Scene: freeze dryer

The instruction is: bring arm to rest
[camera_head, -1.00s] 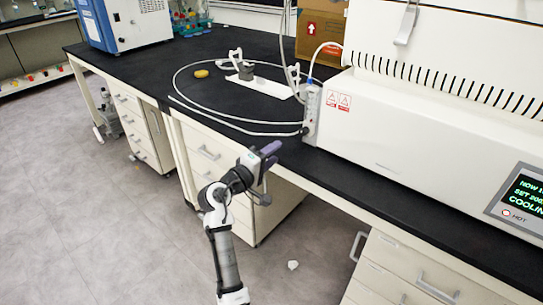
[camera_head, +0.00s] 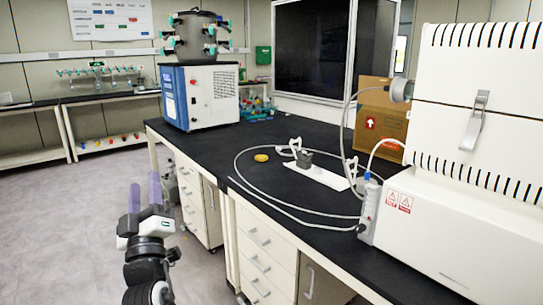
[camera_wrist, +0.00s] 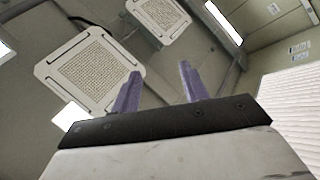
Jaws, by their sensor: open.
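My gripper (camera_head: 145,193) is at the lower left of the head view, with its two purple fingers pointing up. It is in front of the bench, over the floor side, and touches nothing that I can see. In the wrist view the purple fingers (camera_wrist: 160,90) stand apart with nothing between them, and the ceiling shows behind them. My gripper is open and empty. The lower part of my arm is cut off by the bottom edge of the head view.
A black-topped bench (camera_head: 215,150) with drawers runs along the right. On it stand a blue and white freeze dryer (camera_head: 200,95), a white furnace-like machine (camera_head: 450,230), a cardboard box (camera_head: 380,122) and a looped white cable (camera_head: 237,165). Grey floor (camera_head: 60,220) at left is clear.

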